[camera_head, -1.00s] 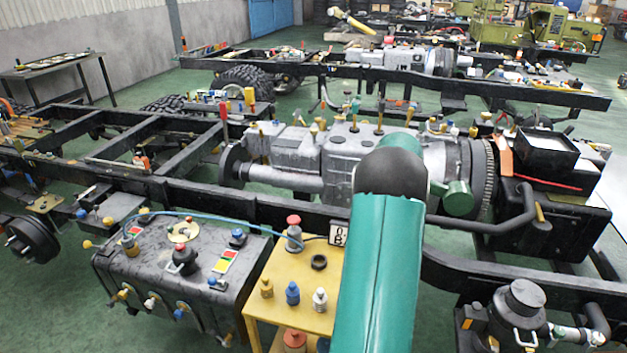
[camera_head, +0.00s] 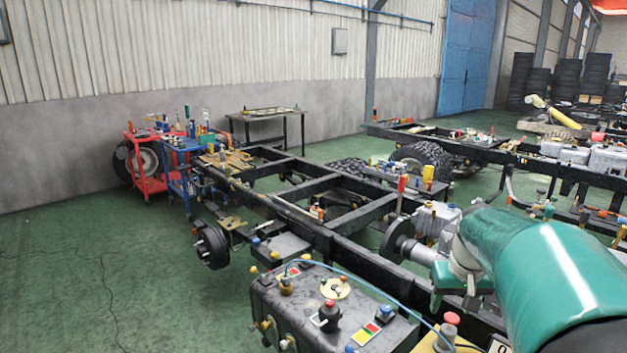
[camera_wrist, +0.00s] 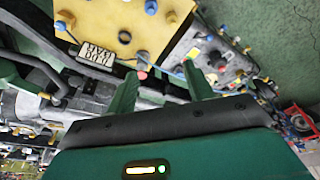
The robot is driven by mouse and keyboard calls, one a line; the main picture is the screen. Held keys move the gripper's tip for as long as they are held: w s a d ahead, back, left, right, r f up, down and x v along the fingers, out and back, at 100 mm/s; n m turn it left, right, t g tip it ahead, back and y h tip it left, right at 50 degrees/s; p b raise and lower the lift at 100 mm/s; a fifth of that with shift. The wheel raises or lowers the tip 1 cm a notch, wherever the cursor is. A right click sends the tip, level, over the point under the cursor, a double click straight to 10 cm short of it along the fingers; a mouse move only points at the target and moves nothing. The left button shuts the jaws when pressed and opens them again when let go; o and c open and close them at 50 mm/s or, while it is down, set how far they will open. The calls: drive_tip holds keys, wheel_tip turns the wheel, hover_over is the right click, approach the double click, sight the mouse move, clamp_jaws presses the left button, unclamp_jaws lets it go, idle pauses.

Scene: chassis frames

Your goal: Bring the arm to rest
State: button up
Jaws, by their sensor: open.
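My green arm (camera_head: 545,275) reaches in from the lower right of the head view, over the near truck chassis frame (camera_head: 310,228). Its far end is partly hidden behind its own link, so the jaws do not show clearly there. In the wrist view, my gripper (camera_wrist: 159,70) shows two green fingers spread apart with nothing between them. The fingers look apart from both, though the exact distance cannot be told.
The dark tank (camera_head: 290,310) stands beside the near chassis, with a blue hose above it. Red (camera_head: 148,165) and blue (camera_head: 183,175) tool carts and a table (camera_head: 268,114) stand near the wall. Green floor (camera_head: 90,270) at the left is clear.

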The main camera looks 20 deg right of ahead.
drive_tip(key=s+a+n+t, duration=0.1)
drive_tip(key=s+a, duration=0.3)
drive_tip(key=a, duration=0.4)
drive_tip(key=s+a+n+t, duration=0.1)
drive_tip(key=s+a, duration=0.3)
drive_tip(key=a, duration=0.5)
drive_tip(key=s+a+r+n+t+y, duration=0.1)
drive_tip(key=s+a, duration=0.3)
drive_tip(key=a, duration=0.5)
drive_tip(key=shift+s+a+n, duration=0.2)
drive_tip(key=shift+s+n, duration=0.1)
drive_tip(key=shift+n, duration=0.2)
